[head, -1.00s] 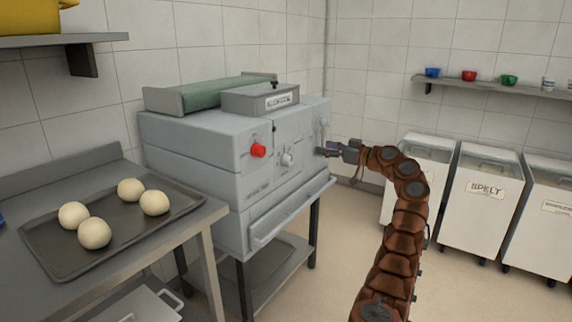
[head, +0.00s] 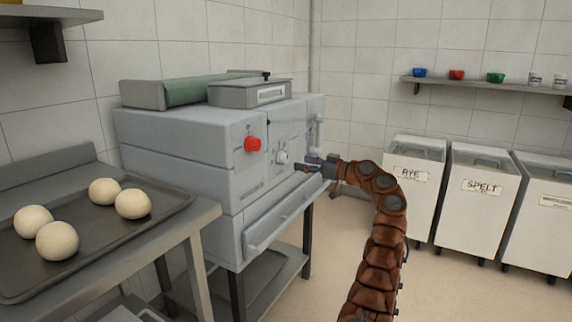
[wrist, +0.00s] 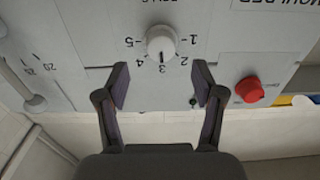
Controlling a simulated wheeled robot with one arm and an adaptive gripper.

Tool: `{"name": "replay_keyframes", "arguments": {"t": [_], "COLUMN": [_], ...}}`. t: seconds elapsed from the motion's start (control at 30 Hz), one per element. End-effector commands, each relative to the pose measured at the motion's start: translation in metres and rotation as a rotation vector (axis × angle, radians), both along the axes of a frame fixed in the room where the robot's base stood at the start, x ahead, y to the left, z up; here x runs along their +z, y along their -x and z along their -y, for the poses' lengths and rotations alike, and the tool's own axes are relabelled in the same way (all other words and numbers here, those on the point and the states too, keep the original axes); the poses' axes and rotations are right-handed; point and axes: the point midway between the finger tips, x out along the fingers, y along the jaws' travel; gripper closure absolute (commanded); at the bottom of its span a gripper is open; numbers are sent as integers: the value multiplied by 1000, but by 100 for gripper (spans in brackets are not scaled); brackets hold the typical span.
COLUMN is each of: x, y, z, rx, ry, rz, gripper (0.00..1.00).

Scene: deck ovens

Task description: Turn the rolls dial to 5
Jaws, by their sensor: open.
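The rolls dial is a pale round knob (wrist: 161,42) on the grey front panel of the machine. The wrist view shows it upside down, with numbers 1 to 5 around it. Its dark pointer mark faces the 3. The rolls label above it is partly cut off. The dial also shows in the head view (head: 282,157). My gripper (wrist: 161,85) is open and empty. Its two fingertips are apart, just short of the dial and roughly centred on it. In the head view my gripper (head: 303,164) is close beside the dial on its right.
A red knob (head: 252,144) sits left of the dial; it also shows in the wrist view (wrist: 249,90). A lever (head: 318,132) stands at the panel's right end. A tray (head: 85,240) with several dough balls lies on the left table. Bins (head: 481,200) stand on the right.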

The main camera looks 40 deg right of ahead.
Motion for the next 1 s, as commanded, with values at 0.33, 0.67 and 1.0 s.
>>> {"name": "replay_keyframes", "arguments": {"t": [0.33, 0.67, 1.0], "x": [0, 1, 1], "y": [-48, -64, -65], "z": [-16, -20, -20], "rx": [4, 1, 1], "ry": [-2, 2, 1], "rz": [-2, 1, -1], "gripper": [32, 32, 42]}}
